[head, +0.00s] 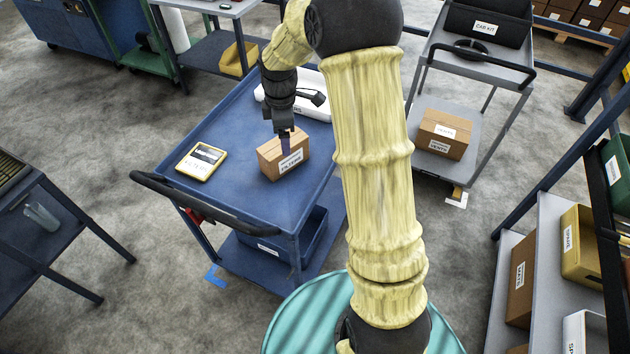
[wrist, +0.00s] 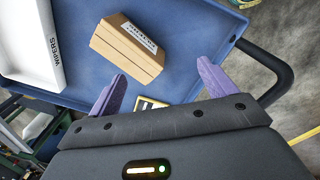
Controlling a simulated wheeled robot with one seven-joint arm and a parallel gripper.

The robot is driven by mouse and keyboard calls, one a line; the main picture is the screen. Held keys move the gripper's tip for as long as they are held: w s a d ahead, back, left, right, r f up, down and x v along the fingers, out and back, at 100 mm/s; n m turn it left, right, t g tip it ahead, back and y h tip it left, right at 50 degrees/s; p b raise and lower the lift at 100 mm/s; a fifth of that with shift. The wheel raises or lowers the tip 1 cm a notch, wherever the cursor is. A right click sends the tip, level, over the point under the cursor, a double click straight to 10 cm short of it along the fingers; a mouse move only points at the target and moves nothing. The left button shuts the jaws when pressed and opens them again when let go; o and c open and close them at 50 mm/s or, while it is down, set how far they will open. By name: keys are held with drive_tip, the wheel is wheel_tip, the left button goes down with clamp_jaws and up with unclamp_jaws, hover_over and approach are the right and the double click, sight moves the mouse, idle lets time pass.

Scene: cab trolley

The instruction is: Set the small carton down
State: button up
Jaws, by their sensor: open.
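The small carton (head: 283,155) is a brown box with a white label. It rests on the blue top of the trolley (head: 240,120), near the right side in the head view. In the wrist view the carton (wrist: 128,47) lies beyond the fingertips, more toward the left finger. My gripper (head: 285,143) is just above and behind the carton in the head view. Its two purple fingers (wrist: 160,72) are spread apart with nothing held between them. The exact gap between fingertips and carton is hard to judge.
A yellow-framed device (head: 201,162) lies left of the carton on the trolley top. A white bin marked WIPERS (wrist: 30,45) stands behind it. The trolley's black handle (head: 205,205) runs along the near edge. A grey cart with another carton (head: 443,133) stands at the right.

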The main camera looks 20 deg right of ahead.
drive_tip(key=s+d+r+m+t, duration=0.1)
drive_tip(key=s+r+m, duration=0.1)
drive_tip(key=s+m, duration=1.3)
drive_tip(key=s, duration=0.6)
drive_tip(key=shift+r+t, duration=0.35)
drive_tip(key=shift+t, duration=0.05)
drive_tip(key=shift+s, duration=0.1)
